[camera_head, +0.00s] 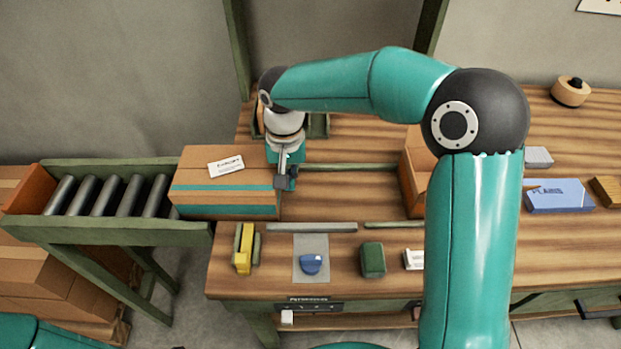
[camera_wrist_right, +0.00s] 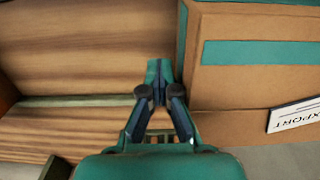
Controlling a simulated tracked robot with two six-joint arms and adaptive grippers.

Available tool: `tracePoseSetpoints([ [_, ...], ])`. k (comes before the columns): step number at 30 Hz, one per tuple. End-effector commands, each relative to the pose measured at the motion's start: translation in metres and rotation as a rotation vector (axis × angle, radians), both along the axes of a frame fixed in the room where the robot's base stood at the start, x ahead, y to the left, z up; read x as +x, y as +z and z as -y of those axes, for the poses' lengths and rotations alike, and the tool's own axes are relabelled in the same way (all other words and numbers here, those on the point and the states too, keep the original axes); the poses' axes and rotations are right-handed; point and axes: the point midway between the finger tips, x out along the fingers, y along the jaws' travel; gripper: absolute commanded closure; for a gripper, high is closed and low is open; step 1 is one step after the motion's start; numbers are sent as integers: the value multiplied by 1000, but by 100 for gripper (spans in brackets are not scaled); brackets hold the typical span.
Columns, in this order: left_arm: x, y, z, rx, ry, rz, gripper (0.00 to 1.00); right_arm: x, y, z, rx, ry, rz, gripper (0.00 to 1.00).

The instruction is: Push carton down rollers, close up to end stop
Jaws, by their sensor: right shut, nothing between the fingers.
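The carton (camera_head: 225,200) is brown with a teal band and a white "EXPORT" label. It sits at the bench's left edge, against or partly over the near end of the rollers (camera_head: 105,195); the exact overlap is hidden. The rollers run left to an orange-brown end stop (camera_head: 28,190), with bare rollers between. My right gripper (camera_head: 286,184) is shut and empty at the carton's right end. In the right wrist view its closed fingertips (camera_wrist_right: 158,70) are beside the carton's end face (camera_wrist_right: 255,95); contact is unclear. My left gripper is out of view.
Green rails (camera_head: 125,232) flank the rollers. On the bench lie a yellow block (camera_head: 244,248), a blue-handled stamp (camera_head: 311,263) and a green block (camera_head: 373,260). Another open carton (camera_head: 413,175) stands right, partly behind my arm. Stacked cartons (camera_head: 50,270) are below the rollers.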

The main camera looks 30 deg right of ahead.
Motion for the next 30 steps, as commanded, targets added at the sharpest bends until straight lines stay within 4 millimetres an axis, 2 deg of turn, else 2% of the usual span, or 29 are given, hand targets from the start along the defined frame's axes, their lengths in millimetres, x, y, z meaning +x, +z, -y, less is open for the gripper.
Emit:
tracePoseSetpoints([
  [6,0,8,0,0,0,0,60,11,1,-20,0,2,-1,100],
  [21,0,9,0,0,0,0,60,15,0,-27,0,0,-1,100],
  [30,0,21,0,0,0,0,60,28,1,-52,0,2,-2,100],
])
